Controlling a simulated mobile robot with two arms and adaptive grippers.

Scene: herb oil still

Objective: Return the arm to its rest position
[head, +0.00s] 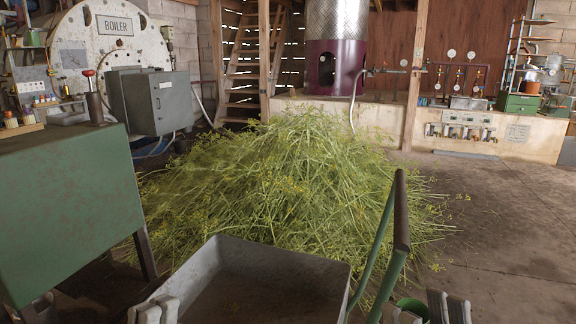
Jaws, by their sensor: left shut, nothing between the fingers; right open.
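My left gripper (155,311) shows at the bottom edge, by the near left corner of a grey metal tray (335,275). Its pale fingers are shut with nothing between them, and the rest of it is cut off by the frame. My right gripper (436,308) shows at the bottom edge, right of the tray. Its fingers are open and I see nothing held in them. Most of both arms is out of view.
A green bar with a dark grip (401,215) rises beside my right gripper. A green cabinet (65,215) stands close on the left. A large heap of cut herbs (290,190) lies ahead. The concrete floor (510,225) on the right is clear.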

